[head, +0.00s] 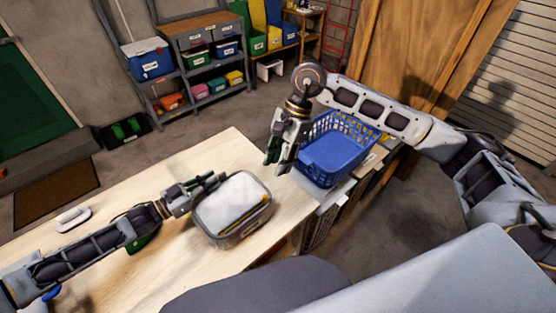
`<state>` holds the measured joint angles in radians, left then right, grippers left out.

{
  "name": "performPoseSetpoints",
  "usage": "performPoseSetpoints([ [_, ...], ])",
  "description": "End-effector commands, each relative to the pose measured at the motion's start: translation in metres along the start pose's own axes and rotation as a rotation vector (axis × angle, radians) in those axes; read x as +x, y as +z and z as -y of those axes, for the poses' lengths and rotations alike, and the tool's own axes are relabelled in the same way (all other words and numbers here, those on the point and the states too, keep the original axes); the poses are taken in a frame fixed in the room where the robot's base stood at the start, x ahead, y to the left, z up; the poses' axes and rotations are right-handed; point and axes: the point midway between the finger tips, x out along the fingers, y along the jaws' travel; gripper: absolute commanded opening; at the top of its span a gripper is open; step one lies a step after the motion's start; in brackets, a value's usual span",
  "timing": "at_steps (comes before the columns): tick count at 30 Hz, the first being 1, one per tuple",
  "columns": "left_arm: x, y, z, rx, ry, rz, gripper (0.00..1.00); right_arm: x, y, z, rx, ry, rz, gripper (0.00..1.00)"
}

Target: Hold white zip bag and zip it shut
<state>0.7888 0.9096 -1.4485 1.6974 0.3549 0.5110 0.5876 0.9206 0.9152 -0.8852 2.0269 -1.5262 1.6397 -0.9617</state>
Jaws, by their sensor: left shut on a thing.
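The white zip bag (232,204) sits near the right edge of the pale wooden table, with a white top and a grey, see-through-looking side. A yellowish strip shows near its right side. My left gripper (214,181) comes in from the left and is shut on the bag's upper left edge. My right gripper (276,160) points down beyond the bag's far right corner, apart from it and near the blue basket. The gap between its fingers is too small to judge. The zip's slider and how far it is closed cannot be made out.
The wooden table (130,220) has free room left of the bag. A white handled item (73,218) lies at its left, and a green item (143,238) is partly behind my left arm. A blue basket (336,150) stands right of my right gripper. Shelves with bins (190,60) stand behind.

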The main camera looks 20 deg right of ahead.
Motion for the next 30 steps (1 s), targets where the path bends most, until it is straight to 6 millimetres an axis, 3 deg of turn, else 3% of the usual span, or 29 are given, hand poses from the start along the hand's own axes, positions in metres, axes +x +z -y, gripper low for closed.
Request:
performPoseSetpoints([
  [2,0.0,0.0,0.0,0.0,0.0,0.0,0.0,0.0,0.0,0.0,0.0,0.0,0.0,0.32],
  [3,0.0,0.0,0.0,0.0,0.0,0.0,0.13,0.0,0.0,0.0,0.0,0.0,0.0,0.32],
  [8,0.0,0.0,0.0,0.0,0.0,0.0,0.34,0.0,0.0,0.0,0.0,0.0,0.0,0.32],
  [20,-0.001,0.0,0.0,0.0,0.0,0.0,0.34,0.0,0.0,0.0,0.0,0.0,0.0,0.32],
  [30,-0.021,0.001,0.0,-0.001,-0.002,0.002,0.34,0.0,0.0,0.0,0.0,0.0,0.0,0.32],
])
